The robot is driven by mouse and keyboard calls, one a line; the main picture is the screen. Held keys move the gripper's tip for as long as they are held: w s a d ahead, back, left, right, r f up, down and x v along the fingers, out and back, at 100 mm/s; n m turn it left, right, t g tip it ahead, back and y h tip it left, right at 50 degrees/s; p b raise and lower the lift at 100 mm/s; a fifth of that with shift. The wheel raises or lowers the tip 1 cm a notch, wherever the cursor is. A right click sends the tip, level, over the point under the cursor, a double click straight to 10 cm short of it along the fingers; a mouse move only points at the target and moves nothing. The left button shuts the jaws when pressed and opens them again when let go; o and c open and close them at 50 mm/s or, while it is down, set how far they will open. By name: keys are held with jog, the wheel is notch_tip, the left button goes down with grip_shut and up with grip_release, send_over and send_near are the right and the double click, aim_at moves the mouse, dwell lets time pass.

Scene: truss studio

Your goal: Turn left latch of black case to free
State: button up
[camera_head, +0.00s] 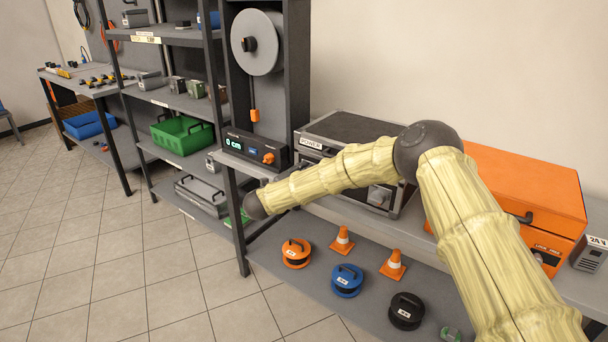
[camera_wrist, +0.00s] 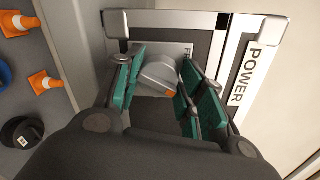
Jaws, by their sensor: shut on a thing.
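The black case (camera_head: 350,128) with grey edges and a POWER label stands on the shelf top; its front is partly behind my arm. The wrist view shows the case front (camera_wrist: 185,20) close up. A grey latch knob (camera_wrist: 158,72) with an orange mark sits on it, beside a partly covered label beginning "FR". My gripper (camera_wrist: 160,90) has its green-padded fingers on both sides of this knob and is shut on it. In the head view my gripper is hidden. Another grey latch (camera_head: 380,196) shows right of my forearm.
An orange case (camera_head: 520,190) stands right of the black case, and a display unit (camera_head: 255,150) left of it. Orange, blue and black reels (camera_head: 347,280) and two cones (camera_head: 394,265) lie on the lower shelf. Tiled floor (camera_head: 100,270) is clear at left.

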jog(key=n+p, duration=0.1)
jog(key=n, duration=0.3)
jog(key=shift+a+n+h, duration=0.1)
jog(key=shift+n+h, duration=0.2)
jog(key=shift+n, duration=0.1)
dwell(0.5)
jog(key=o, duration=1)
jog(key=shift+f, duration=0.1)
jog(key=v, duration=1.2)
jog(key=shift+w+r, duration=0.1)
jog(key=shift+r, duration=0.15)
